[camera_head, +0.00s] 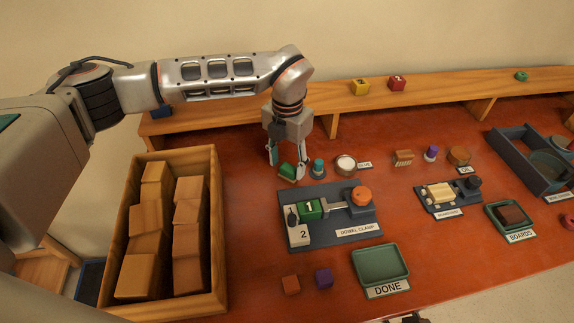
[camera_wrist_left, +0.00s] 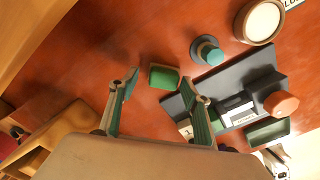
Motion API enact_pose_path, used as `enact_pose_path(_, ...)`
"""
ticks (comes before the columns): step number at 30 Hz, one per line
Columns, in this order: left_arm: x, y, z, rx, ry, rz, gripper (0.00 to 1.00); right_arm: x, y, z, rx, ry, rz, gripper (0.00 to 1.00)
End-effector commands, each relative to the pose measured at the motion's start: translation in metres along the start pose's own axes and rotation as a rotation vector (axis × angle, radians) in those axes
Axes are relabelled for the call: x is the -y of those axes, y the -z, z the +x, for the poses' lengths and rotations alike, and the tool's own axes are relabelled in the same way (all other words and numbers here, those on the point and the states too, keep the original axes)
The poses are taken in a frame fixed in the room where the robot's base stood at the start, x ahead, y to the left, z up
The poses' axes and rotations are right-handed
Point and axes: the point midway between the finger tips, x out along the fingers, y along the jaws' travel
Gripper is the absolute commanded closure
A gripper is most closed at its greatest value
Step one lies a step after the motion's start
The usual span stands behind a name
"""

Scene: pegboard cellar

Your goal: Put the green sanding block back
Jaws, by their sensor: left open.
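The green sanding block (camera_head: 286,170) lies on the red-brown bench, left of a teal-and-dark peg-like piece (camera_head: 318,168). My left gripper (camera_head: 288,167) points down over the block, with its fingers apart on either side of it. In the left wrist view the block (camera_wrist_left: 163,77) shows between the two open fingertips (camera_wrist_left: 168,85), with no clear contact. A small grey and dark part at the bottom edge of the head view may be my right gripper; its jaws cannot be made out.
A wooden crate of blocks (camera_head: 218,245) stands at left. The dowel clamp (camera_head: 345,235) holds a green block marked 1, close in front of my gripper. A white-topped round pot (camera_head: 346,165) is to the right. A raised shelf (camera_head: 430,93) runs behind. A green DONE tray (camera_head: 381,281) sits in front.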

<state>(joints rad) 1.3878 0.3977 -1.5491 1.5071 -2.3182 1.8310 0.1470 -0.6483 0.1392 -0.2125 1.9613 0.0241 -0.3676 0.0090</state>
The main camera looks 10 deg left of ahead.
Motion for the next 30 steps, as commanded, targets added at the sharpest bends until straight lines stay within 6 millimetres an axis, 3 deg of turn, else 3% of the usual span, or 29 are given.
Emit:
enact_pose_path(9, -0.001, -0.001, -0.065, 0.004, -0.002, -0.001, 0.52, 0.001, -0.006, 0.003, 0.001, 0.0, 0.001, 0.6)
enact_pose_path(15, -0.001, 0.0, -0.096, 0.002, -0.001, 0.0, 0.52, 0.001, -0.008, 0.004, 0.002, 0.001, 0.001, 0.6)
enact_pose_path(21, 0.0, 0.0, -0.108, 0.001, 0.0, 0.0, 0.52, 0.002, -0.008, 0.005, 0.002, 0.001, 0.001, 0.6)
enact_pose_path(30, 0.0, 0.0, -0.109, 0.0, 0.0, 0.0, 0.52, 0.002, -0.008, 0.004, 0.002, 0.001, 0.001, 0.6)
